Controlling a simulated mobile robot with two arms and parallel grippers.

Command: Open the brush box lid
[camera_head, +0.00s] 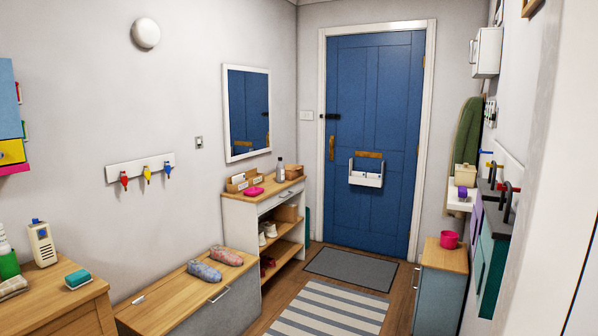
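No box in view is clearly marked as the brush box. A small beige box (465,177) with what looks like a closed lid stands on a white ledge at the right wall. A brown box (288,212) sits on a shelf of the shoe cabinet; I cannot tell whether it has a lid. Neither of my grippers is in view.
A wooden-topped bench (175,297) with two patterned items stands along the left wall. A striped rug (328,312) and a grey mat (352,269) lie on the floor before the blue door (372,125).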

